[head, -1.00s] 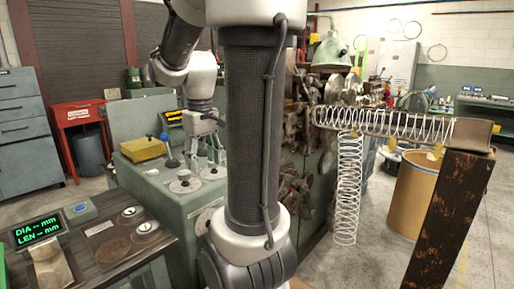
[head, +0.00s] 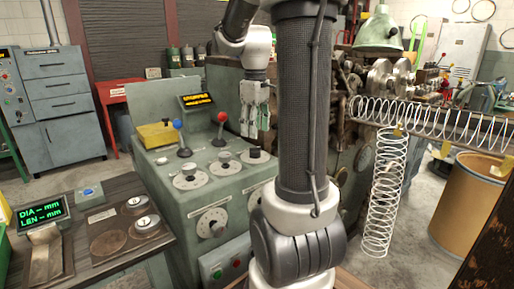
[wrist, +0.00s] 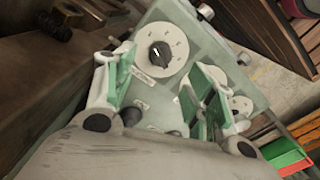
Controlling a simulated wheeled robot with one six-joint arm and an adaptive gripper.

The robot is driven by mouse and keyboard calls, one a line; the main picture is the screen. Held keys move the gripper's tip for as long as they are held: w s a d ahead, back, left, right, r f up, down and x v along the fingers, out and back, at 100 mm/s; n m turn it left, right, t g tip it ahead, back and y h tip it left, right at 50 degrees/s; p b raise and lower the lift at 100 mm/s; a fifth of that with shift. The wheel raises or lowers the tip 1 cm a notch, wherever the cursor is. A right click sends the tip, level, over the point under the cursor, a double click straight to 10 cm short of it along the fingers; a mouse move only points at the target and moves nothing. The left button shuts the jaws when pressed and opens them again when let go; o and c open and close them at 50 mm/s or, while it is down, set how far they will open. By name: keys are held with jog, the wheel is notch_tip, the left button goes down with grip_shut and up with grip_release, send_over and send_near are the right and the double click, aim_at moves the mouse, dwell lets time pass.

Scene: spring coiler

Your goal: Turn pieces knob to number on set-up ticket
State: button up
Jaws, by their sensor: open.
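A green control console (head: 219,202) carries three white dials with dark knobs on its sloped top: a left dial (head: 190,180), a middle dial (head: 224,164) and a right dial (head: 256,157). I cannot read which is the pieces knob. Another dial (head: 212,222) is on its front face. My gripper (head: 257,132) hangs open and empty above the right dial. In the wrist view, a dial with a black knob (wrist: 160,54) shows between and beyond my open fingers (wrist: 160,72); another dial (wrist: 240,105) is partly hidden by the right finger. I cannot make out a set-up ticket.
A blue-knobbed lever (head: 179,128) and a red-knobbed lever (head: 222,120) rise behind the dials, near a yellow box (head: 160,134) and an amber display (head: 198,101). A bench with a green readout (head: 40,211) stands left.

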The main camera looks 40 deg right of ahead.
aim_at(255, 148)
notch_tip(255, 148, down, 7)
jog(key=shift+f, duration=0.15)
jog(key=c, duration=1.1)
